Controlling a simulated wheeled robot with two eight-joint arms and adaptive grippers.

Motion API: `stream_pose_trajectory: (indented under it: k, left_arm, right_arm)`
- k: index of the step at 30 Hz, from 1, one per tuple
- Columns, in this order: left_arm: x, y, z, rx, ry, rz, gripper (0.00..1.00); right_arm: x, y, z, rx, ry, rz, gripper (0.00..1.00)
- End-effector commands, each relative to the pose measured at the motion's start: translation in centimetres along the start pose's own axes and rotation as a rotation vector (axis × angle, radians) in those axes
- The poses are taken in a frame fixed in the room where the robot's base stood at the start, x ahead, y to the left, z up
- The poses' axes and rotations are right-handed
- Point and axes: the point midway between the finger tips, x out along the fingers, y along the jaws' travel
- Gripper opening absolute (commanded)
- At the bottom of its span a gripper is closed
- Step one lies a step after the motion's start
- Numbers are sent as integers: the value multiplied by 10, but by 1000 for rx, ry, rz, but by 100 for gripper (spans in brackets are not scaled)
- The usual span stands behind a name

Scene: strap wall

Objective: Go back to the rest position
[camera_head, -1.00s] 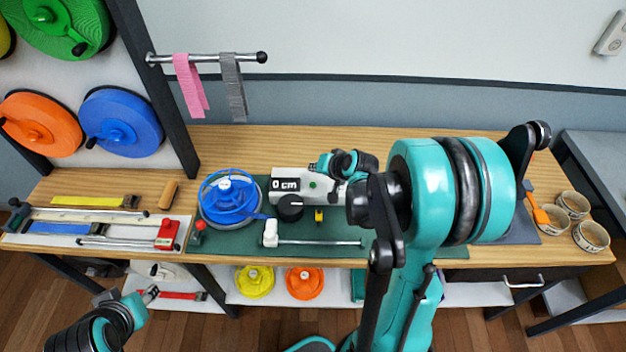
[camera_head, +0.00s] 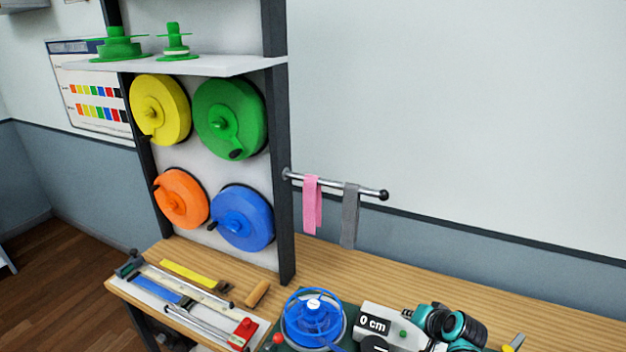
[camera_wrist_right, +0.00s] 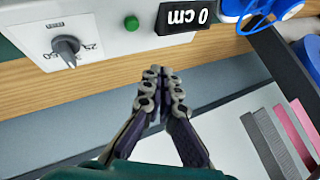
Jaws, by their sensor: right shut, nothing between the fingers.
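My right gripper (camera_head: 422,316) is at the bottom right of the head view, close by the white measuring box (camera_head: 375,312) with its "0 cm" display. In the right wrist view, its two fingers (camera_wrist_right: 160,84) are together with nothing between them. There the white box (camera_wrist_right: 95,32) shows upside down beyond the fingertips, with a green button and a dial; I cannot judge the exact gap. My left gripper is outside the head view.
A blue reel (camera_head: 313,318) stands left of the box. A rail (camera_head: 335,186) holds a pink strap (camera_head: 312,205) and a grey strap (camera_head: 350,215). Coloured reels hang on the rack, such as the green one (camera_head: 225,110). A bare bench strip (camera_head: 400,290) runs along the wall.

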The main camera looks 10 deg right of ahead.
Motion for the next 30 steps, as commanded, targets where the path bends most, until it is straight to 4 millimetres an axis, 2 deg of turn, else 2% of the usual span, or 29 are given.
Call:
stream_pose_trajectory:
  k: [5,9,13,18,24,30]
  left_arm:
    - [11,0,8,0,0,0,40]
    - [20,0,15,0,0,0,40]
    - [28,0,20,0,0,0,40]
    - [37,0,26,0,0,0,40]
    - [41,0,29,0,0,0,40]
    - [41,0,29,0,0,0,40]
  right_arm:
    - [-27,-31,36,-136,-46,22,0]
    - [-59,-52,77,-288,-86,48,0]
    - [-88,-60,115,-431,-113,70,0]
    - [-118,-57,157,-592,-135,94,0]
    - [-134,-50,181,-692,-143,108,0]
    - [-137,-48,183,-708,-143,112,0]
